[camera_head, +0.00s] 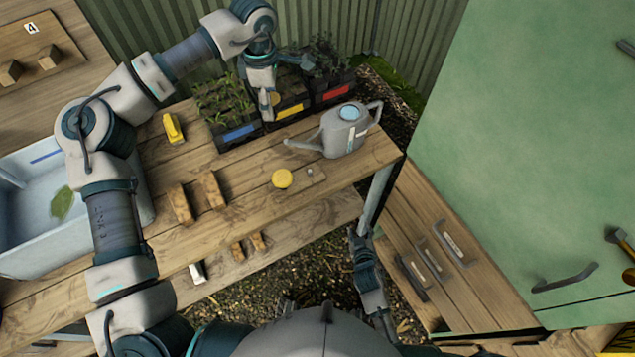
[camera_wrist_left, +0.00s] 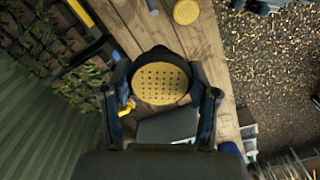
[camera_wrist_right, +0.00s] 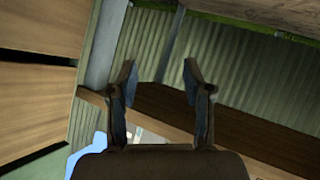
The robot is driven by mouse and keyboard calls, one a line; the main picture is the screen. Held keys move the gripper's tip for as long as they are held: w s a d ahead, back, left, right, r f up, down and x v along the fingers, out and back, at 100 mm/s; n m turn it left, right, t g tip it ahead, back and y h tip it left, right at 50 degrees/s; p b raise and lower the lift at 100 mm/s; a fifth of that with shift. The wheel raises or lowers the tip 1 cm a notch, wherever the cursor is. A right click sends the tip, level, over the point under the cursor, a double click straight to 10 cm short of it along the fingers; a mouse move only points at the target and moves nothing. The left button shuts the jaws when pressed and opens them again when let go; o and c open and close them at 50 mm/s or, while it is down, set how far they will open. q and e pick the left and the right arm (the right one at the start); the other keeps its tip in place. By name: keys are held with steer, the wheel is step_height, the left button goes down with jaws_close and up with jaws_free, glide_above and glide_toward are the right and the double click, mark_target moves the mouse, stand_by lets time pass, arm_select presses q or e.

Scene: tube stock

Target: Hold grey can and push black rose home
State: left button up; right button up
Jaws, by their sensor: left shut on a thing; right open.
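The grey watering can (camera_head: 345,135) stands upright on the bench near its right end. Its spout points left and its handle right. My left gripper (camera_head: 268,92) is shut on the black rose (camera_wrist_left: 160,83), which has a black rim and a yellow perforated face. It holds the rose above the seedling trays, behind and left of the spout tip, apart from the can. In the head view the rose is mostly hidden by the gripper. My right gripper (camera_head: 362,240) is open and empty in front of the bench, below the can; its fingers (camera_wrist_right: 160,78) show nothing between them.
A yellow disc (camera_head: 282,179) lies on the bench in front of the spout. Seedling trays (camera_head: 228,128) line the back. A yellow object (camera_head: 173,128), wooden blocks (camera_head: 180,204) and a pale tub (camera_head: 25,262) are left. A green cabinet (camera_head: 520,150) stands right.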

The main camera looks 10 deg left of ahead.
steer(key=w+a+r+n+t+y, duration=0.1)
steer(key=a+r+n, duration=0.1)
steer(key=a+r, duration=0.2)
steer(key=w+a+r+n+t+y, duration=0.2)
steer(key=a+r, duration=0.3)
steer(key=r, duration=0.4)
steer(key=w+a+r+n+t+y, duration=0.1)
steer(key=w+a+r+n+t, duration=0.1)
steer(key=a+r, duration=0.3)
steer(key=shift+w+a+r+n, duration=0.1)
steer(key=shift+a+r+n, duration=0.05)
steer(key=shift+r+n, duration=0.65)
steer(key=x, duration=1.1)
steer(key=shift+w+a, duration=0.2)
steer(key=shift+r, duration=0.1)
steer(key=shift+c, duration=0.3)
